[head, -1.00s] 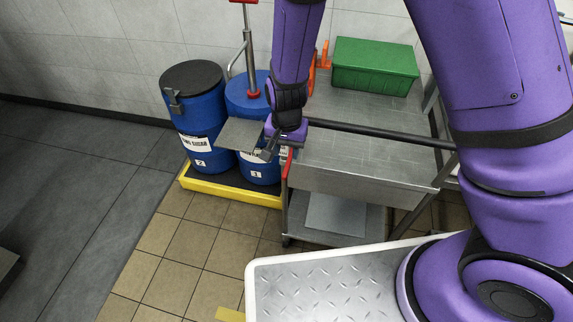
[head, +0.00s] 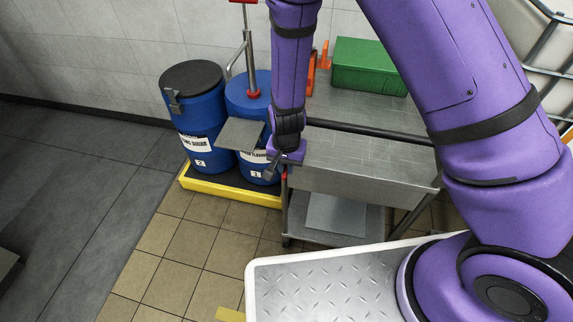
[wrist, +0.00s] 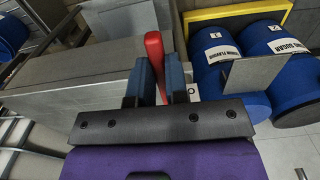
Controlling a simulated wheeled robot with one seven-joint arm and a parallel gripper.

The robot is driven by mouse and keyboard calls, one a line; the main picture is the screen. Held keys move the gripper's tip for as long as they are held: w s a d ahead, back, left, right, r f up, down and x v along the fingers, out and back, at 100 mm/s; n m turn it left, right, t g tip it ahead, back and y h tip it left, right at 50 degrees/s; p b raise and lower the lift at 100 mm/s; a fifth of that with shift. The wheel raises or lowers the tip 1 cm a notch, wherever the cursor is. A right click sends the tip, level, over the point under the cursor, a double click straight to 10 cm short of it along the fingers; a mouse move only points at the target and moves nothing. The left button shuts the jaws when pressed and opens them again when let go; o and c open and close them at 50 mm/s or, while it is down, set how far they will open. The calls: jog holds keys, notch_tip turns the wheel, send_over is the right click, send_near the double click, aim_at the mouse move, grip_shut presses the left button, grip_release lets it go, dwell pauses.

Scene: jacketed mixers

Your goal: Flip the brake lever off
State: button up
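The red brake lever (wrist: 154,55) shows in the wrist view, standing up between the two blue-padded fingers of my gripper (wrist: 161,85). The fingers are close together and appear to touch the lever on both sides. Its lower part is hidden behind the gripper's dark palm bar. In the head view my gripper (head: 270,170) is at the left front corner of the grey steel cart (head: 365,160), pointing down and left. The lever is mostly hidden there by my gripper and wrist.
Blue drums (head: 203,118) stand on a yellow-edged pallet (head: 231,193) left of the cart. A grey plate (head: 240,134) juts out in front of them. A green crate (head: 370,66) sits on the cart's far end. The tiled floor (head: 180,240) in front is open.

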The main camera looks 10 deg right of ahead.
grip_shut()
jog(key=shift+w+r+g, duration=0.2)
jog(key=shift+r+g, duration=0.5)
jog(key=o, duration=0.6)
grip_release()
jog(key=shift+r, duration=0.1)
notch_tip(320, 180, up, 11)
jog(key=w, duration=0.1)
jog(key=shift+w+d+f, duration=0.15)
jog(key=shift+d+f, duration=0.05)
jog(key=shift+d, duration=0.1)
